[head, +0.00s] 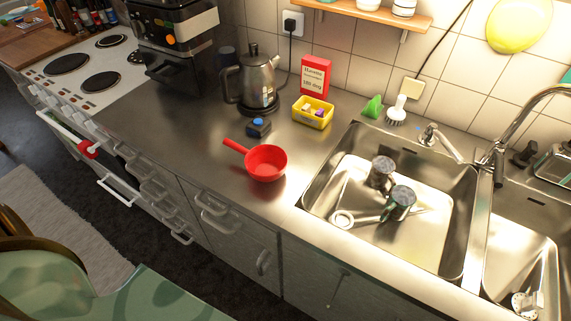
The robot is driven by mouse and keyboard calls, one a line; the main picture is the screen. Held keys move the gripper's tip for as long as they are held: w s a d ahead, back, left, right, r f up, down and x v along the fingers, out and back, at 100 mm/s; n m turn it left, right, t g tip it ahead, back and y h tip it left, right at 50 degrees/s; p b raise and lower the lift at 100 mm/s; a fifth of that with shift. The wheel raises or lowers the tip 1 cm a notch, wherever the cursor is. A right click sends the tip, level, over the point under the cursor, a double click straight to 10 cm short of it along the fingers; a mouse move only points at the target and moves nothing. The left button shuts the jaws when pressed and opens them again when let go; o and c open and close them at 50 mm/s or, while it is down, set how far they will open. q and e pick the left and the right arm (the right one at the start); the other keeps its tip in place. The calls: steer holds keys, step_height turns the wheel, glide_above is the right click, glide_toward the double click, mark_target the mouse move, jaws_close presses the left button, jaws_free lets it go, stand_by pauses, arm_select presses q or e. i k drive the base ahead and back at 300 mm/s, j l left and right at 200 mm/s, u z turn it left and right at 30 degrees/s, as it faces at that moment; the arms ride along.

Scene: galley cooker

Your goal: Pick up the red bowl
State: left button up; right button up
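The red bowl (266,163) stands upright on the steel counter, left of the sink and near the counter's front edge. It has a straight red handle pointing to the back left, and it looks empty. Neither of my grippers shows in the head view.
A small dark box with a blue top (258,127), a kettle (252,80) and a yellow tub (313,112) stand behind the bowl. The sink (437,250), right of it, holds two mugs (399,201). The counter left of the bowl is clear. A chair (60,280) stands at lower left.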

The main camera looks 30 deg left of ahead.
mark_target(264, 163)
steer(key=k+j+z, duration=0.2)
steer(key=j, duration=0.2)
steer(key=j+z, duration=0.15)
steer(key=j, duration=0.25)
steer(key=k+j+z, duration=0.2)
steer(key=j, duration=0.2)
steer(key=k+j+z, duration=0.15)
steer(key=j, duration=0.55)
steer(key=i+l, duration=0.1)
